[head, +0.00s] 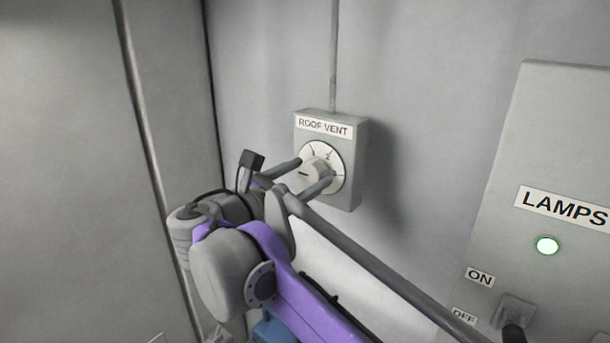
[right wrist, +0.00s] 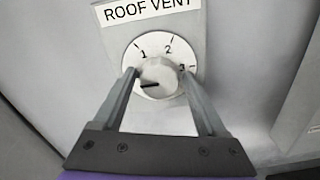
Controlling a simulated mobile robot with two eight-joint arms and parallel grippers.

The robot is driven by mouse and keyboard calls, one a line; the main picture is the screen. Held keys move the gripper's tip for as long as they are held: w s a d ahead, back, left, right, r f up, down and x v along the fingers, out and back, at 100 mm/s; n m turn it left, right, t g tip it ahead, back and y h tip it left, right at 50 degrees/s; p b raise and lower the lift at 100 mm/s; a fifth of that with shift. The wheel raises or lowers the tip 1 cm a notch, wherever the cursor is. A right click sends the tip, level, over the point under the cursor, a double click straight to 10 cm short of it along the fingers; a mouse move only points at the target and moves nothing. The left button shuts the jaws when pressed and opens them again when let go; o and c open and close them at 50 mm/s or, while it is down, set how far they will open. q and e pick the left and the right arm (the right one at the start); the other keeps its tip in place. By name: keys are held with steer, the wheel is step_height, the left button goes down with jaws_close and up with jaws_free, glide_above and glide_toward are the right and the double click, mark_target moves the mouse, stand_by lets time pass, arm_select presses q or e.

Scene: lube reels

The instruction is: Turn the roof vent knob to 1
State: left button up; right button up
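The roof vent knob (head: 311,174) is a pale round knob on a white dial, on a grey box (head: 346,187) labelled ROOF VENT. In the right wrist view the knob (right wrist: 160,76) has a dark pointer mark aimed left, below the 1. The dial (right wrist: 152,46) shows 1, 2 and 3 from left to right. My right gripper (head: 315,172) has its fingers apart, one on each side of the knob, with a slight gap seen at the left finger. The left finger covers the dial's left edge. My left gripper is not in view.
A lamps panel (head: 563,150) stands at the right, with a lit green light (head: 547,245) and a switch (head: 514,313) beside ON and OFF labels. A conduit (head: 334,55) rises from the box.

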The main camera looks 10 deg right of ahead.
steer(key=c, duration=1)
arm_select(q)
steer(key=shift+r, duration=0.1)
arm_select(e)
steer(key=shift+r+m+p, duration=0.1)
steer(key=shift+m+p, duration=0.9)
steer(key=shift+m, duration=0.1)
steer(key=m+p, duration=0.2)
steer(key=m, duration=0.1)
steer(key=shift+m+p, duration=0.3)
steer(key=m+p, duration=0.2)
steer(key=m, duration=0.2)
steer(key=shift+s+d, duration=0.1)
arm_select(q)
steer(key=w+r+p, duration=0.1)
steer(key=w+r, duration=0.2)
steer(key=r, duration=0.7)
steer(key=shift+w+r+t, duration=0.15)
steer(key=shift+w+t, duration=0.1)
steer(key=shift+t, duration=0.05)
arm_select(e)
steer(key=shift+f+m, duration=0.25)
steer(key=shift+m, duration=0.85)
